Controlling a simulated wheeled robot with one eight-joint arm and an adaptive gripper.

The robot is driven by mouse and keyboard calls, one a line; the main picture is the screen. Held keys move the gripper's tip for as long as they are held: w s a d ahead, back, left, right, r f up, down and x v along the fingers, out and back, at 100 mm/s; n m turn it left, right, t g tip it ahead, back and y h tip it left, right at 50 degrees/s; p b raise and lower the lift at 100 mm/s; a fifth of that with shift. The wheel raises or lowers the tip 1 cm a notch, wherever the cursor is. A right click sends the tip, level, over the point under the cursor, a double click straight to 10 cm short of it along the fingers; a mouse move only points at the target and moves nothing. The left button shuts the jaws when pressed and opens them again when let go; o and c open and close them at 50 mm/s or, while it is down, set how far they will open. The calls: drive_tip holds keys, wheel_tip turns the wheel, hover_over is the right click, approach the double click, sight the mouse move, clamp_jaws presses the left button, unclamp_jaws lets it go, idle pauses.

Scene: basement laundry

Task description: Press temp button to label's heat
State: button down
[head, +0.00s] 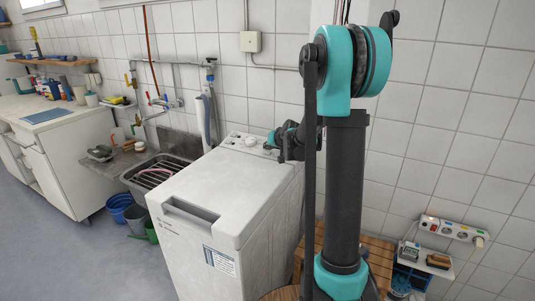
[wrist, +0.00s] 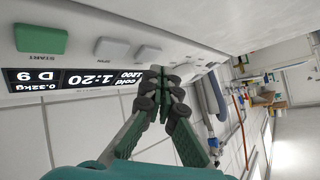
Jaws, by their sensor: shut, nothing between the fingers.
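The white top-loading washing machine (head: 262,185) stands against the tiled wall, with its control panel along the back top edge. In the wrist view the panel appears upside down. Its black display (wrist: 88,79) reads "0.32kg", "D 9", "cold", "1:20" and "1200". A green START button (wrist: 40,40) and a grey button (wrist: 110,47) sit beside the display. My gripper (wrist: 160,84) is shut and empty, its fingertips at the panel near the "cold" and "1200" end. The label (head: 219,260) on the machine's front is too small to read.
A sink (head: 160,172) with taps and pipes is left of the machine, and buckets (head: 120,207) stand on the floor. A wooden slatted stand (head: 378,250) is at its right. A hose (wrist: 213,100) rises near my gripper in the wrist view.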

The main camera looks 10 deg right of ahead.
sight(266, 158)
drive_tip(key=shift+r, duration=0.15)
drive_tip(key=shift+s+a+r, duration=0.15)
drive_tip(key=shift+s+r, duration=0.05)
drive_tip(key=shift+r, duration=0.55)
drive_tip(key=shift+s+a+r, duration=0.1)
drive_tip(key=shift+s+r, duration=0.1)
drive_tip(key=shift+r, duration=0.6)
drive_tip(key=shift+s+a+r, duration=0.15)
drive_tip(key=shift+s+r, duration=0.05)
drive_tip(key=shift+r, duration=0.55)
drive_tip(key=shift+s+f, duration=0.1)
drive_tip(key=shift+s, duration=0.25)
drive_tip(key=shift+n+g+h, duration=0.6)
drive_tip(key=shift+g+h, duration=0.2)
drive_tip(key=s+f, duration=0.1)
drive_tip(key=s, duration=0.3)
drive_tip(key=s+f, duration=0.1)
drive_tip(key=s, duration=0.4)
drive_tip(key=s+d+f, duration=0.1)
drive_tip(key=s, duration=0.4)
drive_tip(key=shift+f, duration=0.1)
drive_tip(key=s+d+f+g+h, duration=0.1)
drive_tip(key=s+f, duration=0.5)
drive_tip(key=s, duration=0.7)
drive_tip(key=s+d+f+g, duration=0.2)
drive_tip(key=s+f, duration=0.4)
drive_tip(key=s, duration=0.6)
drive_tip(key=shift+s+f+n+g+h, duration=0.15)
drive_tip(key=shift+s+n+g+h, duration=0.2)
drive_tip(key=shift+g, duration=0.35)
